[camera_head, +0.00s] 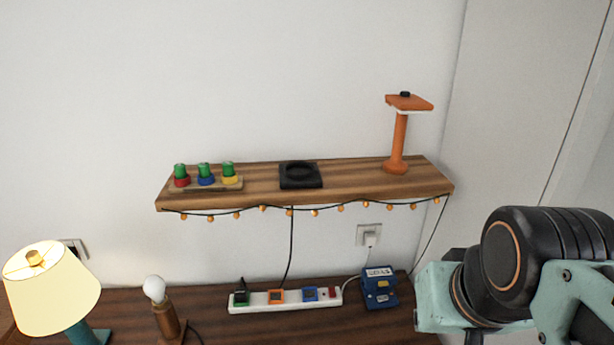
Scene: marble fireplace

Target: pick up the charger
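No thing is marked as the charger. A black square pad (300,175) with a round recess lies on the middle of the wooden shelf and looks like a charger. A black cable (291,245) hangs below it towards the white power strip (262,307). A blue box-shaped device (379,287) on the lower wooden surface is another possible match. It stands near a white plug (370,238) in the wall outlet. My arm shows at the lower right, apart from all of these. My gripper's fingers are not in view.
The shelf (350,188) also holds a rack of several coloured cups (205,181) and an orange stand (399,140). String lights (315,212) hang along its front edge. Below are a lit lamp (50,287) and a bulb on a wooden base (155,290). A wall closes the back.

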